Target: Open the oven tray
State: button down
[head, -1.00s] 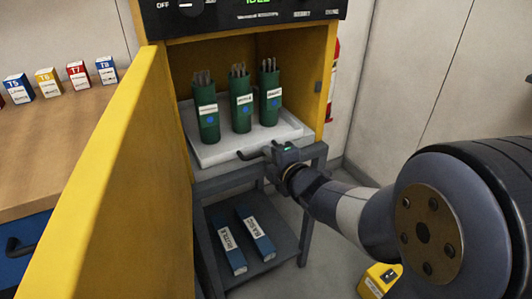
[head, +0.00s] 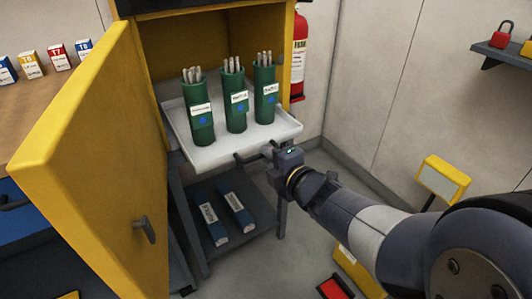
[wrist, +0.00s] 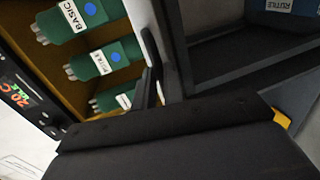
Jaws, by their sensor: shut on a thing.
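The white oven tray (head: 210,155) sticks out of the yellow oven's (head: 206,54) opening, its front part past the oven mouth. Three green canisters (head: 198,118) (head: 235,105) (head: 265,100) with rods in them stand upright on it. The tray's dark handle (head: 246,159) is on its front edge. My gripper (head: 276,154) is shut on the right part of the handle, just in front of the tray. In the wrist view the handle (wrist: 150,52) runs down to my gripper (wrist: 148,95), and the tray's pale edge (wrist: 146,20) shows beside it; the fingertips are partly hidden.
The yellow oven door (head: 95,150) stands open on the left. Below the tray is a dark stand (head: 240,232) with two blue boxes (head: 213,224) (head: 238,211) on its shelf. A fire extinguisher (head: 298,50) hangs behind right. Yellow objects (head: 442,180) (head: 357,268) are near my arm.

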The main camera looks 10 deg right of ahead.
jog(key=shift+s+d, duration=0.3)
jog(key=shift+s, duration=0.3)
jog(key=c, duration=1.8)
grip_release()
jog(key=shift+o, duration=0.2)
jog(key=p+v, duration=0.4)
jog(key=v, duration=0.6)
jog(key=shift+s+p, duration=0.3)
jog(key=shift+s, duration=0.1)
jog(key=shift+w, duration=0.15)
